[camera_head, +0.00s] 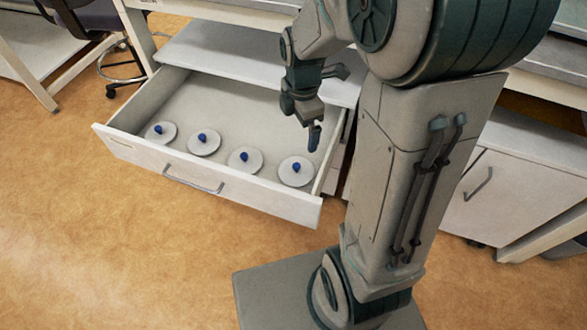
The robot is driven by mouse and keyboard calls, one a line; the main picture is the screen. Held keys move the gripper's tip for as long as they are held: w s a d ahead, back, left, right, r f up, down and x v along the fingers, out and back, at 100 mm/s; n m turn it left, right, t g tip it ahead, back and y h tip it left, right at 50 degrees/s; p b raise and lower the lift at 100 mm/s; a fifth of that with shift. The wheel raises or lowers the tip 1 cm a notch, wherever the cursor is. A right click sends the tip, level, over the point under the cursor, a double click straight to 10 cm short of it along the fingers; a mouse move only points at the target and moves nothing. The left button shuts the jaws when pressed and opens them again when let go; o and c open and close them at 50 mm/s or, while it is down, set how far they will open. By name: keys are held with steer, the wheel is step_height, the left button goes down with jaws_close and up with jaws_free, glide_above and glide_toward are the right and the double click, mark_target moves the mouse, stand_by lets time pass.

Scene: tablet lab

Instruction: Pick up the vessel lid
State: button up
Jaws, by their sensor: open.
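Several vessel lids lie in a row along the front of an open white drawer (230,110). Each is a flat pale disc with a blue knob on top. From left to right are one lid (168,136), a second lid (205,149), a third lid (253,166) and the rightmost lid (292,179). My gripper (314,138) is open and empty, pointing down above the right part of the drawer. It appears above and slightly behind the rightmost lid, apart from it. One finger shows dark blue; the other is mostly hidden.
The drawer's right wall (334,150) is close to my gripper. A cabinet top (250,60) lies behind the drawer under a bench. A closed white cabinet (505,185) stands at right. A dark chair (95,18) is at back left. The drawer's rear floor looks clear.

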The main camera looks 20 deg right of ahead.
mark_target(297, 165)
steer(key=f+n+b, duration=0.1)
steer(key=f, duration=0.3)
steer(key=w+f+n+b, duration=0.1)
steer(key=f+b, duration=0.1)
steer(key=f, duration=0.2)
steer(key=f+b, duration=0.1)
steer(key=f, duration=0.4)
steer(key=shift+w+n+b, duration=0.15)
steer(key=shift+n+b, duration=0.15)
steer(key=shift+n, duration=0.1)
steer(key=f+b, duration=0.1)
steer(key=f, duration=0.3)
steer(key=f+b, duration=0.1)
steer(key=shift+s+a+f+b, duration=0.2)
steer(key=shift+a+f+b, duration=0.1)
steer(key=shift+f+b, duration=0.1)
steer(key=shift+r, duration=0.1)
steer(key=c, duration=0.6)
